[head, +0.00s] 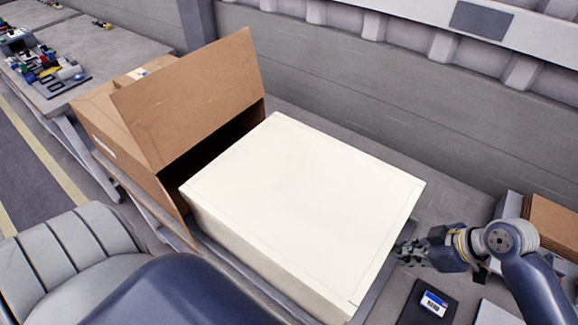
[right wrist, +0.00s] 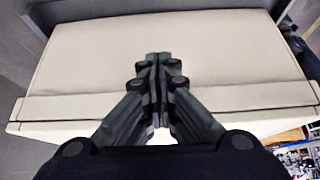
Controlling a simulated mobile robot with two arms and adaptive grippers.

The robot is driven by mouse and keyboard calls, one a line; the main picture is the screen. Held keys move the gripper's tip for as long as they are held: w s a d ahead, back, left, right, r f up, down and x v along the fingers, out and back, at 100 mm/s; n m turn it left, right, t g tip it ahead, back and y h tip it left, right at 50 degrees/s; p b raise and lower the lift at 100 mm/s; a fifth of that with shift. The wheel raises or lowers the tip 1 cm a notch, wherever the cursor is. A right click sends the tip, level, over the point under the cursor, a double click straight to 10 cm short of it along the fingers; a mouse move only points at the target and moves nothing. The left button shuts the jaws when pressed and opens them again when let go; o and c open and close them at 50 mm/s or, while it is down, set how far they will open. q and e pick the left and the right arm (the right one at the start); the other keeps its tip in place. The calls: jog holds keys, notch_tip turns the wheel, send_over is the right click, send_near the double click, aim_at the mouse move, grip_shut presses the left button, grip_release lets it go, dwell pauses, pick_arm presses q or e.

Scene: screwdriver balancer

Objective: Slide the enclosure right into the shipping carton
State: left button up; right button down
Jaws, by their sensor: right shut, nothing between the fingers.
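The enclosure (head: 300,205) is a large cream box lying flat on the bench. Its left end is at the open mouth of the shipping carton (head: 115,115), whose raised flap (head: 195,95) stands up above the opening. How far its end reaches inside is hard to tell. My right gripper (head: 402,252) is at the enclosure's right end, its fingers shut and empty. In the right wrist view the closed fingers (right wrist: 158,62) point at the cream enclosure (right wrist: 90,60); whether they touch it I cannot tell. My left gripper is not in view.
A dark pad with a blue and white item (head: 433,302) lies on the bench at lower right. Brown cardboard (head: 553,222) is stacked at the right edge. A grey wall (head: 400,100) runs behind the bench. Another table (head: 95,50) with small parts stands at upper left.

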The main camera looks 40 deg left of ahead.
aim_at(327, 208)
jog(key=a, duration=0.5)
jog(key=shift+s+a, duration=0.1)
jog(key=shift+a, duration=2.2)
jog(key=a+b, duration=0.1)
jog(key=a, duration=0.4)
jog(key=shift+a, duration=0.1)
jog(key=shift+a+r+b, duration=0.1)
jog(key=shift+a+b, duration=0.8)
jog(key=shift+a, duration=2.25)
